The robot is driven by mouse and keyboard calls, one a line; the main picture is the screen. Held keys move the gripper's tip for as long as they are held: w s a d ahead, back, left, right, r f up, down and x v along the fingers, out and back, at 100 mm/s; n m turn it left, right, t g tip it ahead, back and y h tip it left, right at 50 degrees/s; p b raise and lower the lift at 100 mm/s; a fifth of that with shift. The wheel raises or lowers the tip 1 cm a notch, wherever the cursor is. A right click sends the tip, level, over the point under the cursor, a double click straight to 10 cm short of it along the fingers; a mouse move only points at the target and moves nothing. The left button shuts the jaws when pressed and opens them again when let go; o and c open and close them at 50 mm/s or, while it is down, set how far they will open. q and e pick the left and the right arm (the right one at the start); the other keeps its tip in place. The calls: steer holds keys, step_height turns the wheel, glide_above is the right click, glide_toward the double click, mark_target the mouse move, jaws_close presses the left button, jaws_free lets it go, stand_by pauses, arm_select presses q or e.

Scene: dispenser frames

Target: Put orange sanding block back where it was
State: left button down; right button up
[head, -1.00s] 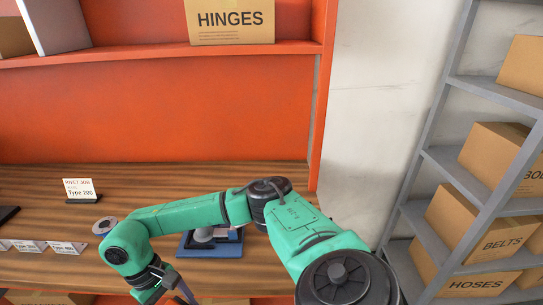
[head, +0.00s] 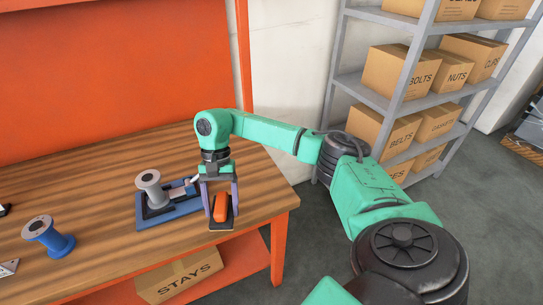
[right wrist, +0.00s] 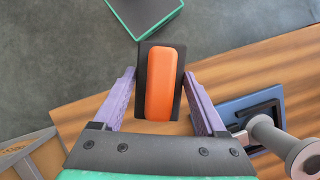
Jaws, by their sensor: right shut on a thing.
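The orange sanding block (head: 220,204) has a rounded orange top on a dark flat base. My right gripper (head: 220,209) points down over it, with its purple fingers on either side, shut on the block. In the right wrist view the orange block (right wrist: 160,85) lies between the two fingers of my right gripper (right wrist: 159,76). The block is near the front right part of the wooden table (head: 262,205). I cannot tell whether its base touches the tabletop. My left gripper is not in view.
A blue dispenser frame (head: 150,221) with a grey spool (head: 151,187) stands just left of the block. A blue-based spool (head: 49,237) stands further left. A STAYS box (head: 180,278) sits below the tabletop. Grey shelves with boxes (head: 400,70) stand behind right.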

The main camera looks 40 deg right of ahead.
steer(key=w+d+r+m+t+h+b, duration=0.2)
steer(key=w+d+r+m+t+b, duration=0.3)
steer(key=d+m, duration=0.75)
steer(key=w+d+r+m+t+h+b, duration=0.3)
steer(key=d+r+m, duration=0.4)
steer(key=m, duration=1.2)
steer(key=f, duration=0.6)
steer(key=f+b, duration=0.1)
steer(key=f, duration=0.5)
steer(key=f+b, duration=0.1)
steer(key=f, duration=0.5)
steer(key=shift+s+a+f, duration=0.2)
steer(key=shift+a+f, duration=0.1)
steer(key=shift+a, duration=0.05)
steer(key=o, duration=1.4)
steer(key=shift+r+y, duration=0.1)
steer(key=shift+y, duration=0.2)
steer(key=shift+s+r, duration=0.15)
steer(key=shift+r, duration=0.2)
steer(key=v, duration=1.1)
steer(key=shift+a+r, duration=0.1)
steer(key=shift+a, duration=0.05)
